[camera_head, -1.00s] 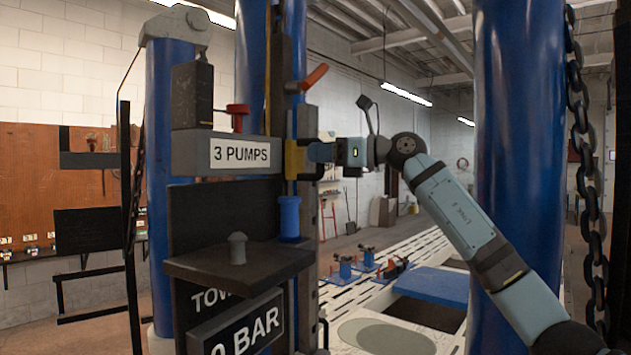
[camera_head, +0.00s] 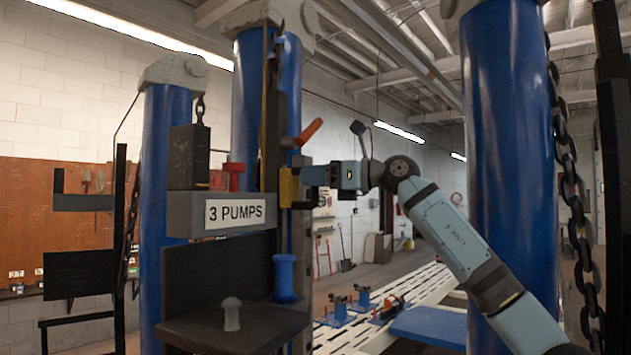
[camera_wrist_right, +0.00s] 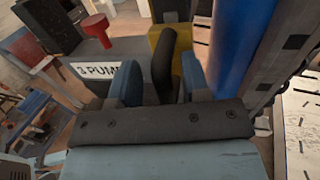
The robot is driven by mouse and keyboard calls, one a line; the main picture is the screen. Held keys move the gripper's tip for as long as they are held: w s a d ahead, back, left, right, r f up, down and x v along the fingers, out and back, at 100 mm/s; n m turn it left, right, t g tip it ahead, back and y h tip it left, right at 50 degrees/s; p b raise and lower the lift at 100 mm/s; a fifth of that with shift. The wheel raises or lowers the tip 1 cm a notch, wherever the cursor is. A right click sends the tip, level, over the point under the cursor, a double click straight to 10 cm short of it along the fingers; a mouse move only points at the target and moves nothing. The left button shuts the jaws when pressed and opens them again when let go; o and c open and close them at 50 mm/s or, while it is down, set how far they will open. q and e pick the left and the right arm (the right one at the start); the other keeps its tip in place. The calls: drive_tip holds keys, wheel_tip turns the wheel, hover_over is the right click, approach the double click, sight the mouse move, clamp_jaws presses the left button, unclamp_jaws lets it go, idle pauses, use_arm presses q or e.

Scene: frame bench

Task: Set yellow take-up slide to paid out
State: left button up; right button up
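The yellow take-up slide (camera_head: 288,187) sits on the upright rail, just right of the "3 PUMPS" block. A dark handle projects from it on the right. My right gripper (camera_head: 307,176) is at this handle, coming from the right. In the right wrist view the fingers of the gripper (camera_wrist_right: 160,78) stand on both sides of the dark handle (camera_wrist_right: 162,62), with the yellow slide (camera_wrist_right: 183,36) behind it. My left gripper is in neither view.
The "3 PUMPS" block (camera_head: 180,213) with a red knob (camera_head: 233,170) is left of the slide. An orange lever (camera_head: 308,131) sits above and a blue spool (camera_head: 285,277) below. A blue column (camera_head: 508,150) and a chain (camera_head: 566,170) stand at the right.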

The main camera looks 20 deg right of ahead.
drive_tip(key=shift+d+f, duration=0.15)
drive_tip(key=shift+f, duration=0.05)
drive_tip(key=b+v, duration=0.4)
drive_tip(key=v, duration=0.9)
drive_tip(key=shift+s+d, duration=0.15)
drive_tip(key=shift+s, duration=0.1)
